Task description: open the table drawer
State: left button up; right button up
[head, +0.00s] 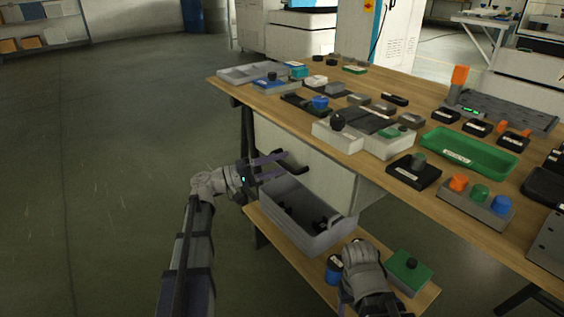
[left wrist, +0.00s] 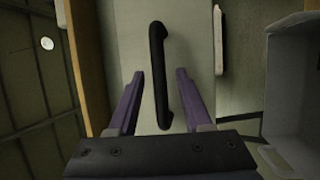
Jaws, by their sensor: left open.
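The table drawer (head: 335,181) has a pale front under the wooden tabletop and looks closed. Its black bar handle (head: 293,163) shows near my left fingertips. My left gripper (head: 283,165) is open in front of the drawer. In the left wrist view the handle (left wrist: 159,88) runs lengthwise between the two purple fingers (left wrist: 159,76), with a gap on each side. The fingers are not closed on it. My right arm's wrist (head: 365,268) is at the bottom, over the lower shelf; its fingers are hidden.
A grey open bin (head: 318,243) holding dark parts stands on the lower shelf (head: 268,232), just below the drawer. A green block with a black knob (head: 410,270) is beside my right wrist. The tabletop (head: 238,90) is crowded with blocks and trays. The floor at left is clear.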

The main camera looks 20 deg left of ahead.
pick_arm(q)
jog(key=shift+w+d, duration=0.15)
jog(key=shift+d, duration=0.1)
jog(key=shift+c, duration=0.4)
grip_shut()
dwell(0.9)
